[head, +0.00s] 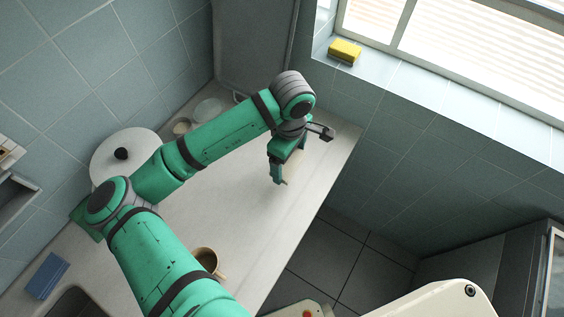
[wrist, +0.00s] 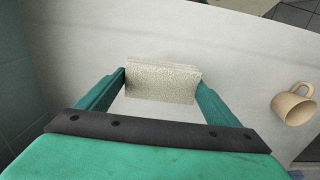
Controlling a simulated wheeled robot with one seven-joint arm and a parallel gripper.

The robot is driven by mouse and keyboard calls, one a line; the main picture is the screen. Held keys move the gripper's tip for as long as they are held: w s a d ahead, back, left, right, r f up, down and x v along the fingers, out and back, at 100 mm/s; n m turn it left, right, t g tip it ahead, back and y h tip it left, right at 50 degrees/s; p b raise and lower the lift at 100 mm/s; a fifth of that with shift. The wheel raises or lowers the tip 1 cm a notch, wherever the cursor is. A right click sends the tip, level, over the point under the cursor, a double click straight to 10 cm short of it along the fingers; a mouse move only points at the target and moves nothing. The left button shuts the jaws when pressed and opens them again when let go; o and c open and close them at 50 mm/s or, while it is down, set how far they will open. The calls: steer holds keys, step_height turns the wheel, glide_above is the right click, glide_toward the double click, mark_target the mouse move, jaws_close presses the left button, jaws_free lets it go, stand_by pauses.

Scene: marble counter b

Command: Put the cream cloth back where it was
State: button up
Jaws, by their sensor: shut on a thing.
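The cream cloth (wrist: 162,84) is a pale, speckled, folded block in the wrist view. It sits between the two green fingers of my gripper (wrist: 161,80), which is shut on it from both sides. In the head view my gripper (head: 279,182) points down over the right part of the pale counter (head: 235,195). I cannot tell whether the cloth touches the counter.
A tan mug (head: 207,260) stands near the counter's front edge; the wrist view shows it at right (wrist: 293,106). A white round lid with a black knob (head: 121,154) and small dishes (head: 208,110) are at the back. A yellow sponge (head: 345,51) lies on the windowsill. The counter's middle is clear.

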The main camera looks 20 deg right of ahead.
steer(key=w+f, duration=0.2)
steer(key=f, duration=0.1)
steer(key=shift+w+a, duration=0.35)
steer(key=shift+a, duration=0.05)
steer(key=f, duration=0.3)
steer(key=shift+w+a+f, duration=0.1)
steer(key=shift+w+f, duration=0.2)
steer(key=shift+f, duration=0.05)
steer(key=shift+w, duration=0.15)
steer(key=shift+f, duration=0.1)
steer(key=shift+d, duration=0.2)
steer(key=o, duration=0.6)
steer(key=shift+s+f, duration=0.1)
steer(key=shift+s, duration=0.1)
steer(key=o, duration=0.3)
steer(key=shift+a, duration=0.25)
